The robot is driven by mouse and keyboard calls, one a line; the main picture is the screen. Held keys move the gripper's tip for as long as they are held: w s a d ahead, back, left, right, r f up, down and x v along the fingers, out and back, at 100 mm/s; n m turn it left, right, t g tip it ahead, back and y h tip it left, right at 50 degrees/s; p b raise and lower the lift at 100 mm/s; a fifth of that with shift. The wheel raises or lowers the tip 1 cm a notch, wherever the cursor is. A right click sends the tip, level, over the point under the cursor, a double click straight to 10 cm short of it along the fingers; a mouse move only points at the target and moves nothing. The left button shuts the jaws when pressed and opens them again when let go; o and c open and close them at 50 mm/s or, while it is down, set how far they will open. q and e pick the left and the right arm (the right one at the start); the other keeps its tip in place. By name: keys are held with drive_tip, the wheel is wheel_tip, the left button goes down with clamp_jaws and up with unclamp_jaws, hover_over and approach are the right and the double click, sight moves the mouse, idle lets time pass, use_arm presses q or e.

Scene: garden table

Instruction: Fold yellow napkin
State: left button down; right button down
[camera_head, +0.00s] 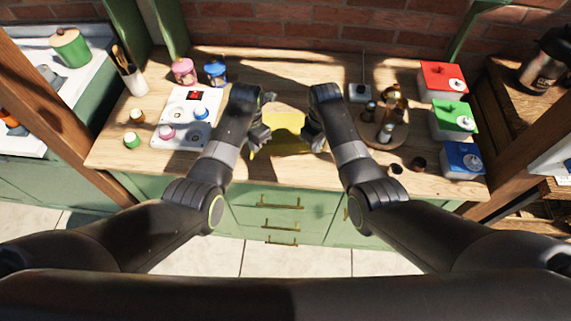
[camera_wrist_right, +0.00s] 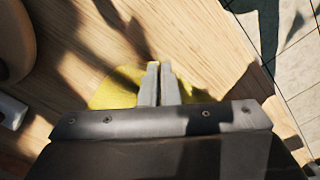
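The yellow napkin (camera_head: 287,133) lies on the wooden counter between my two grippers in the head view. My left gripper (camera_head: 257,140) is at its left edge, with the fingertips too small and shaded to read. My right gripper (camera_head: 318,142) is at its right edge. In the right wrist view the two fingers of that gripper (camera_wrist_right: 160,86) are close together, with the napkin (camera_wrist_right: 113,92) showing on both sides of them; they look shut on its cloth. The gripper body hides part of the napkin there.
A white tray (camera_head: 183,140) with small jars is left of my left arm. A round wooden board (camera_head: 398,132) with bottles stands right of my right arm. Red (camera_head: 437,78), green (camera_head: 446,118) and blue boxes (camera_head: 456,156) line the right end.

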use_arm(q)
drive_tip(key=shift+a, duration=0.1)
use_arm(e)
drive_tip(key=shift+d, duration=0.1)
